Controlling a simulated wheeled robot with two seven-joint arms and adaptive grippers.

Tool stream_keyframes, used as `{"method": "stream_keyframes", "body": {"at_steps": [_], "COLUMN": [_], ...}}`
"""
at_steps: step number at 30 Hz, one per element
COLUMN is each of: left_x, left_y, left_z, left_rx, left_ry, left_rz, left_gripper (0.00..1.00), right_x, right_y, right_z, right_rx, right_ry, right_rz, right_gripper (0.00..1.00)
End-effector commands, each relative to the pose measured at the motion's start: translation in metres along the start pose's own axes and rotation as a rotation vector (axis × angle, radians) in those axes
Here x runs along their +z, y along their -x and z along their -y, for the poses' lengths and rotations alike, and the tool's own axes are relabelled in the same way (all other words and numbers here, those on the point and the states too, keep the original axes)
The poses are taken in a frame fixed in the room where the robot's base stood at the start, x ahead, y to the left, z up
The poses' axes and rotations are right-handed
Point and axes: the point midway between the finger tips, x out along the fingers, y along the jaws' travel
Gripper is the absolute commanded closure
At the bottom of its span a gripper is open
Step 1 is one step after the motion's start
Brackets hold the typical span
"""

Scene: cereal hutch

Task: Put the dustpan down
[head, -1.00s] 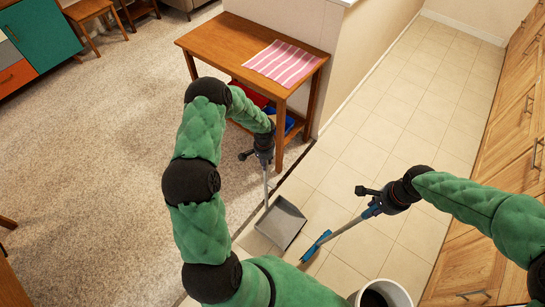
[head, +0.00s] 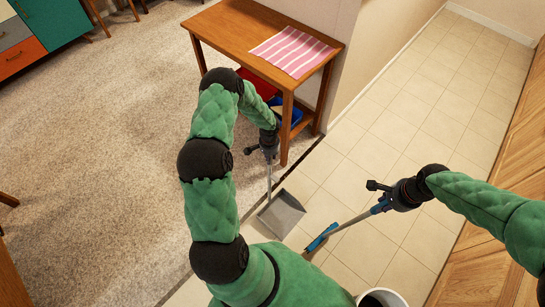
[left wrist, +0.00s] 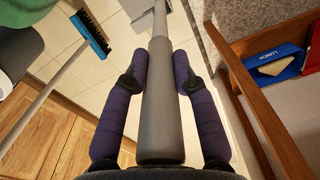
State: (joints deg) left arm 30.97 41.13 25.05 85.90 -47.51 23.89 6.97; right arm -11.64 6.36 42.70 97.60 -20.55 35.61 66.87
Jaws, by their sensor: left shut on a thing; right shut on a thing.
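The grey dustpan (head: 283,212) is low over or on the pale tile floor, near the carpet edge; I cannot tell if it touches. My left gripper (head: 268,153) is shut on its long upright handle, and the grey handle grip (left wrist: 161,105) shows between the two fingers in the left wrist view. My right gripper (head: 384,203) is shut on the handle of a broom with a blue head (head: 320,238).
A wooden table (head: 228,30) with a pink striped cloth (head: 294,50) stands just beyond my left gripper. Red and blue things lie on its lower shelf. A white bin (head: 382,298) is at the bottom edge. Wooden cabinets (head: 490,245) line the right. Open tiles lie ahead.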

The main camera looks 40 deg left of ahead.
Motion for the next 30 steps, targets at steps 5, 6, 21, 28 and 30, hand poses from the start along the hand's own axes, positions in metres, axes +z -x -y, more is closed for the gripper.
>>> {"method": "stream_keyframes", "body": {"at_steps": [5,6,21,28,30], "left_x": [0.000,0.001,-0.001,-0.001,-0.001], "left_y": [0.000,-0.002,0.011,0.053,0.068], "left_z": [-0.002,-0.003,-0.001,-0.001,0.000], "left_rx": [0.002,0.004,0.001,0.000,0.000], "left_ry": [0.001,0.000,0.000,0.000,0.001], "left_rz": [-0.002,0.000,-0.002,-0.004,-0.003], "left_gripper": [1.00,0.61,0.49,0.49,0.49], "right_x": [0.000,0.000,0.000,0.001,0.001], "right_y": [0.002,0.002,0.005,0.019,0.024], "right_z": [0.001,0.001,0.001,0.003,0.004], "right_rx": [-0.002,-0.002,-0.002,-0.002,-0.002], "right_ry": [0.000,0.000,0.000,0.000,0.000], "right_rz": [-0.001,-0.001,-0.001,-0.002,-0.002], "right_gripper": [1.00,1.00,1.00,1.00,1.00]}}
